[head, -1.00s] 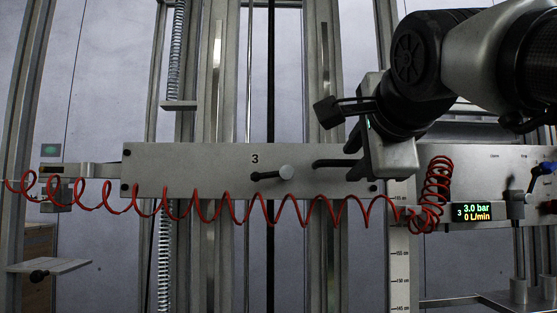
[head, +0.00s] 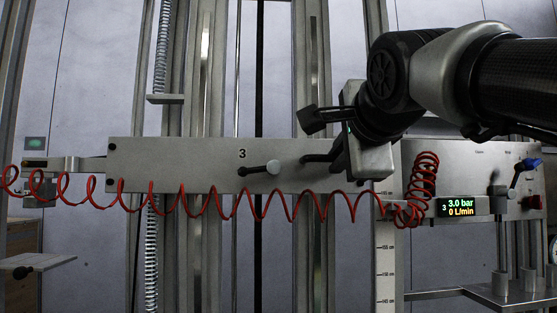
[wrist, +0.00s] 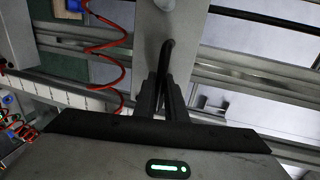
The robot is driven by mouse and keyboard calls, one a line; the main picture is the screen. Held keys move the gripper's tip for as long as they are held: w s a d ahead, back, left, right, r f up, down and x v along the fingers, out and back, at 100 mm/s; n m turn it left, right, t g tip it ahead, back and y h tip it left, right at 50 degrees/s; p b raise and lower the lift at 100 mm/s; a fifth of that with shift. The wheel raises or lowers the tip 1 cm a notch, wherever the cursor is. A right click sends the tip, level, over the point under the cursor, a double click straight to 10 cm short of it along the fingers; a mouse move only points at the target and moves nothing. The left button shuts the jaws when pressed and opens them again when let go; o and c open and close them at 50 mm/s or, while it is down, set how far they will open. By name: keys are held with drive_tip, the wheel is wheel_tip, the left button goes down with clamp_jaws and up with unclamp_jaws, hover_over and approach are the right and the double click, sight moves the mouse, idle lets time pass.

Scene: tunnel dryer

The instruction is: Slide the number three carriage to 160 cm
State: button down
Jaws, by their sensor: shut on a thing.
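The number three carriage (head: 200,170) is a wide grey plate marked "3", lying level across the vertical rails in the head view. My gripper (head: 335,157) is at the plate's right part, shut on the black bar handle (head: 313,158). In the wrist view the fingers (wrist: 165,95) close around this handle (wrist: 167,55). The vertical scale (head: 386,262) stands below the plate's right end, with marks near 155, 150 and 140-something cm; the reading at the carriage is hidden.
A red coiled hose (head: 240,205) hangs along the plate's lower edge to the right panel (head: 470,165). A display (head: 462,206) there reads 3.0 bar, 0 L/min. A small shelf (head: 38,262) sticks out at lower left. Coil springs (head: 152,255) run beside the left rail.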

wheel_tip(320, 180, down, 11)
drive_tip(key=b, duration=1)
drive_tip(key=shift+w, duration=0.1)
drive_tip(key=c, duration=2.1)
unclamp_jaws()
drive_tip(key=o, duration=0.3)
drive_tip(key=shift+r, duration=0.1)
drive_tip(key=v, duration=1.7)
drive_tip(key=shift+s+b, duration=0.3)
drive_tip(key=shift+b, duration=0.15)
